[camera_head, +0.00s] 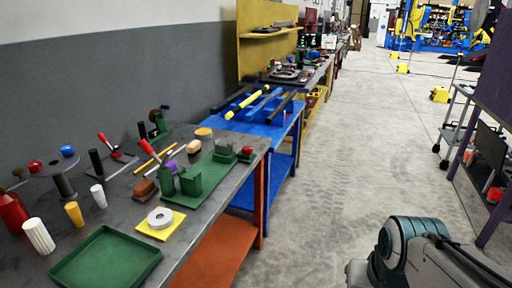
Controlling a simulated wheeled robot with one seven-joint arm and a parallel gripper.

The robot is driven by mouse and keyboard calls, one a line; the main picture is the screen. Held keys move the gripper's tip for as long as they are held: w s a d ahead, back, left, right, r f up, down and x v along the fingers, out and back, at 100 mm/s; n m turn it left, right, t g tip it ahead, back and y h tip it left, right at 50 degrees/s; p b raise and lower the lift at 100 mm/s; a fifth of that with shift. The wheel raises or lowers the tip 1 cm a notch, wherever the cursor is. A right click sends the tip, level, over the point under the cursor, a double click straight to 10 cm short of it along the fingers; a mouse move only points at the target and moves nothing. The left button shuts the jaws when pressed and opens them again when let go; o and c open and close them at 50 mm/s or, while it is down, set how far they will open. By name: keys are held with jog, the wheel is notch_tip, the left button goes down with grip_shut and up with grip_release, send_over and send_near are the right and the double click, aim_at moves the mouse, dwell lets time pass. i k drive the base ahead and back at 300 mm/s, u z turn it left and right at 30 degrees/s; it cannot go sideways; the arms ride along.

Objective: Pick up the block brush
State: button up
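A small brown block (144,189) lies on the dark grey bench top (78,232), left of the green vise-like fixture. It may be the block brush, but bristles are too small to make out. A tan rounded block (193,147) lies farther back on the same bench, beside a purple piece, and has a brush-like shape too. I cannot tell for sure which is the brush. Part of my arm shows at the lower right, over the floor and apart from the bench. My gripper is not in view.
A blue bench (262,128) stands beyond. The aisle floor (345,160) is clear.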

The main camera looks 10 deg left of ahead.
aim_at(194, 148)
jog(key=z, duration=0.2)
jog(key=i, duration=2.05)
jog(key=u, duration=1.65)
jog(key=i, duration=0.75)
jog(key=u, duration=0.75)
